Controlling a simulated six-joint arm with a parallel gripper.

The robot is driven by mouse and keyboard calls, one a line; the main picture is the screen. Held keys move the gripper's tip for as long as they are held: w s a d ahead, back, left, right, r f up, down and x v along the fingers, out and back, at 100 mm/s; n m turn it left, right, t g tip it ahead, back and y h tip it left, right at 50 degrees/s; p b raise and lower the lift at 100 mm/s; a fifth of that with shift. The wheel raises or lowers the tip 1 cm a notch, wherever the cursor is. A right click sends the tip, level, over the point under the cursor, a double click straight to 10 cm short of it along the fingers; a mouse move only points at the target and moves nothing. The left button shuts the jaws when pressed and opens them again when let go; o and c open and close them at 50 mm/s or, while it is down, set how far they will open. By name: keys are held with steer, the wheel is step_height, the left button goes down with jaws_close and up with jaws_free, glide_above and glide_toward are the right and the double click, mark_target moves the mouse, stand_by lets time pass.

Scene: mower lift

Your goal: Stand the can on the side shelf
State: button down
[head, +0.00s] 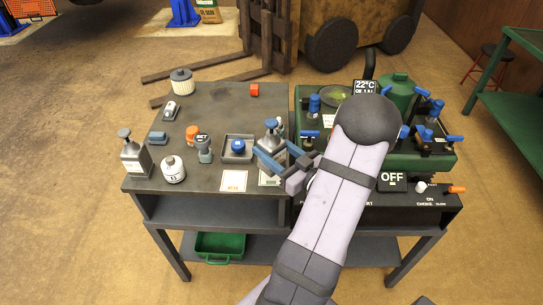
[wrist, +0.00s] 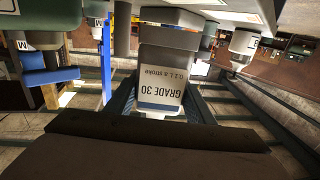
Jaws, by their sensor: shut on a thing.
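A grey metal can (head: 271,134) with a pump-like top sits at the middle of the bench in the head view. My gripper (head: 282,161) has its blue fingers closed around it from the near right side. In the wrist view the can (wrist: 165,75) fills the middle, with its "GRADE 30" label upside down, between the dark fingers of my gripper (wrist: 160,105). The can looks upright in the head view. I cannot tell whether its base touches the bench. A green shelf unit (head: 515,85) stands at the right edge, apart from the bench.
A similar grey can (head: 135,160) and a white bottle (head: 173,170) stand at the bench's left. A square tray with a blue knob (head: 238,147) is just left of the held can. A green machine with blue valves (head: 425,150) crowds the right. A stool (head: 486,65) stands behind.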

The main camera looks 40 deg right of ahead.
mark_target(279, 162)
steer(key=shift+f, duration=1.45)
steer(key=shift+f, duration=0.15)
steer(key=c, duration=0.8)
jaws_free()
steer(key=shift+f, duration=0.1)
steer(key=shift+c, duration=0.2)
steer(key=shift+s, duration=0.1)
steer(key=s+b, duration=0.1)
steer(key=s, duration=1)
steer(key=shift+s+b, duration=0.4)
steer(key=shift+r, duration=0.2)
